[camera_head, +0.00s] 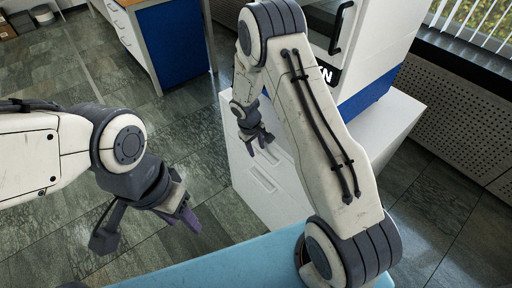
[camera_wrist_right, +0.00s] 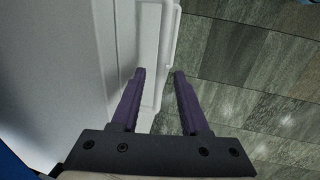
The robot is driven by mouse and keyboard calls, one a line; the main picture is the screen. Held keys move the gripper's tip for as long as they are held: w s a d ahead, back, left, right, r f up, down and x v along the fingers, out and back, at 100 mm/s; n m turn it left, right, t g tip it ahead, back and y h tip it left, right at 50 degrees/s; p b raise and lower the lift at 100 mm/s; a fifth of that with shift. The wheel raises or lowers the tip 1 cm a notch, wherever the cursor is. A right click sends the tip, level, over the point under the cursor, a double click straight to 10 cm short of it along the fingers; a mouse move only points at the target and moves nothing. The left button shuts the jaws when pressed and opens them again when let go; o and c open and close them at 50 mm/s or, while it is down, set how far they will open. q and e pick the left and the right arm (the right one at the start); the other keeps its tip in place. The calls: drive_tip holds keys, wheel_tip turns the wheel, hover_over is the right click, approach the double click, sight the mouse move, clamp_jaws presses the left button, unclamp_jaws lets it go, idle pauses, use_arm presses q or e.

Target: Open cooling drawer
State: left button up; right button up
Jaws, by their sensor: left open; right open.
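A white drawer cabinet (camera_head: 240,183) stands below the white machine, with drawer fronts that look closed. A recessed slot (camera_head: 263,179) shows on a lower front; the upper front is partly hidden by my right gripper. My right gripper (camera_head: 262,144) is open beside the upper drawer front. In the right wrist view its two purple fingers (camera_wrist_right: 160,74) point along the white drawer panel (camera_wrist_right: 149,45), with the panel's raised edge (camera_wrist_right: 174,50) ahead between the fingertips. Nothing is visibly held, and contact cannot be told. My left gripper (camera_head: 192,222) is open and empty above the floor, away from the cabinet.
A white machine with a dark handle (camera_head: 341,28) and blue base (camera_head: 368,97) stands on the cabinet. A blue-and-white bench (camera_head: 170,45) is at the back. A perforated wall panel (camera_head: 455,100) is at right. The tiled floor (camera_head: 150,120) left of the cabinet is clear.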

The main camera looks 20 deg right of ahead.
clamp_jaws()
idle(1.4)
